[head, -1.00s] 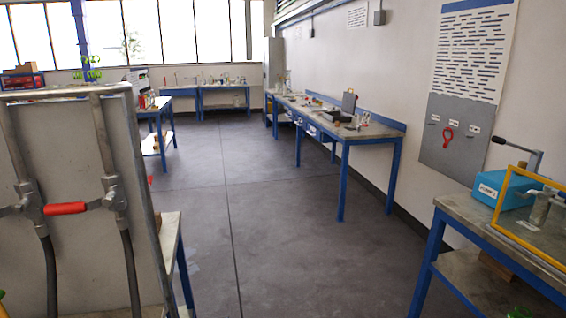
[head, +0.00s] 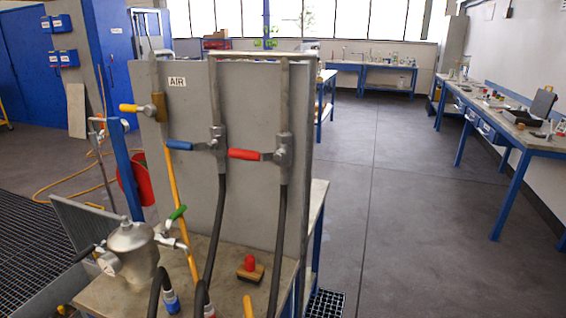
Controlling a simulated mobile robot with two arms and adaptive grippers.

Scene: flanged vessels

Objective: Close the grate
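A dark floor grating (head: 40,235) covers the floor at the left. A smaller piece of dark grating (head: 325,303) shows at the bottom, right of the bench leg. A grey ribbed panel (head: 88,222) stands tilted behind the metal vessel (head: 133,250), at the grating's right edge. I cannot tell which of these is the grate the task names, or whether the panel is hinged. The bench hides part of the floor around them. Neither of my grippers is in view.
A bench (head: 225,280) stands in front, with a grey upright board (head: 235,130) carrying valves and black hoses. A yellow hose (head: 75,180) lies on the floor at left. Free floor (head: 400,200) runs along the right, beside a blue-legged table (head: 500,120).

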